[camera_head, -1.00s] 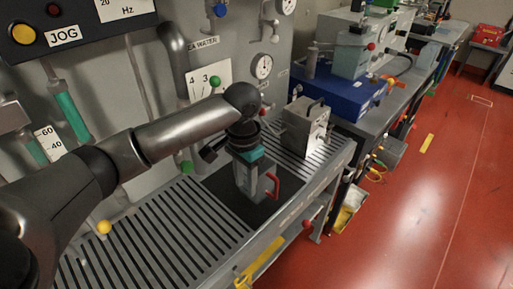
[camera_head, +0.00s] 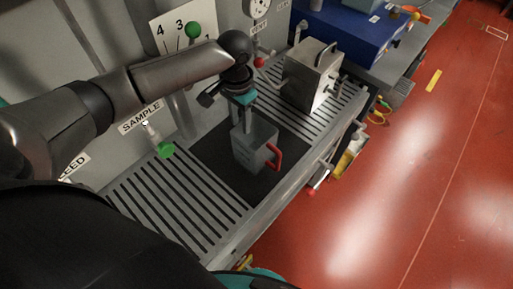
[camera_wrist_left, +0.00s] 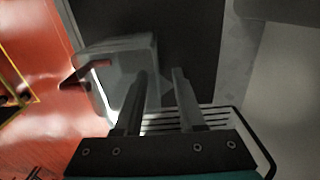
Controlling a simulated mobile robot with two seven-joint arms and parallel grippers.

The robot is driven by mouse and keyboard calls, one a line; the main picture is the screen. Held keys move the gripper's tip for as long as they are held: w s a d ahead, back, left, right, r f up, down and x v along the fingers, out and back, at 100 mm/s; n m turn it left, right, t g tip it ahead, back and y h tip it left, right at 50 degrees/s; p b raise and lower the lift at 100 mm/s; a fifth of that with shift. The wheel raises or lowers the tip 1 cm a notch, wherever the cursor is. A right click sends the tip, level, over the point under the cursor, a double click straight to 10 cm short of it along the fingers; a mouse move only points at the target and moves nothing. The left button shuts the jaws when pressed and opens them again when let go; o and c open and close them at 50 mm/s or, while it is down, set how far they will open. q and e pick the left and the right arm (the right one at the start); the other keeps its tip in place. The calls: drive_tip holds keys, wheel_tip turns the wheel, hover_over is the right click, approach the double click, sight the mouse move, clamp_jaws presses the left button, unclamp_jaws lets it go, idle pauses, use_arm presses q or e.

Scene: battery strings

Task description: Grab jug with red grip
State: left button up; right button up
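The grey jug (camera_head: 256,146) stands upright on a dark mat (camera_head: 212,153) on the slatted bench. Its red grip (camera_head: 275,158) is on its right side in the head view. My left gripper (camera_head: 247,118) points down at the jug's far upper rim. In the left wrist view the jug (camera_wrist_left: 112,55) lies at upper left, and its red grip (camera_wrist_left: 95,66) shows dimly. There the left gripper (camera_wrist_left: 159,75) is open, with a gap between its fingers. One finger overlaps the jug; I cannot tell whether it touches. My right gripper is not in view.
A metal box with a handle (camera_head: 312,75) stands behind the jug on the slatted bench (camera_head: 180,205). A panel with a green knob (camera_head: 166,150) rises along the back. A blue case (camera_head: 345,28) is farther off. Red floor lies open to the right.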

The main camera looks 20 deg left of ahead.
sight(243, 135)
use_arm(q)
wheel_tip(243, 135, down, 6)
drive_tip(key=shift+d+f+b, duration=0.15)
drive_tip(key=shift+f+b, duration=0.1)
drive_tip(key=shift+b, duration=0.25)
clamp_jaws()
idle(1.3)
